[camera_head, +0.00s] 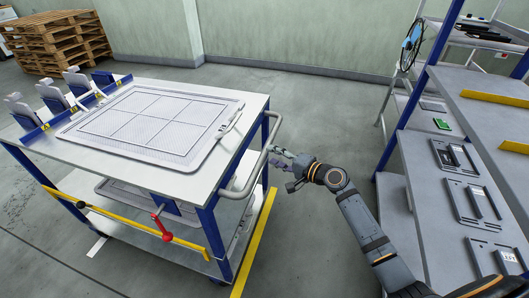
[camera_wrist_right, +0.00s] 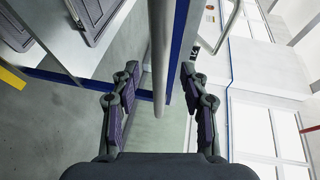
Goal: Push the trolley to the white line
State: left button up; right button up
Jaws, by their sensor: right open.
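The trolley (camera_head: 165,170) has a pale top, blue legs and a lower shelf. It stands at the left and middle of the head view. Its grey tubular handle (camera_head: 262,160) runs along its right side, and in the wrist view the bar (camera_wrist_right: 160,50) lies between my fingers. My right gripper (camera_head: 279,157) is open around or just short of the handle; its fingers (camera_wrist_right: 160,85) stand apart on both sides of the bar, not closed on it. A short white line (camera_head: 97,246) shows on the floor at the trolley's lower left. My left gripper is out of view.
A framed panel (camera_head: 155,122) and several clamp-like holders (camera_head: 52,98) sit on the trolley top. A yellow floor line (camera_head: 254,245) runs at its right. A shelf rack (camera_head: 450,175) with trays stands right. Pallets (camera_head: 55,42) are stacked at the back left. The floor behind is clear.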

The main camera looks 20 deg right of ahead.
aim_at(265, 152)
jog(key=x, duration=0.5)
grip_shut()
dwell(0.3)
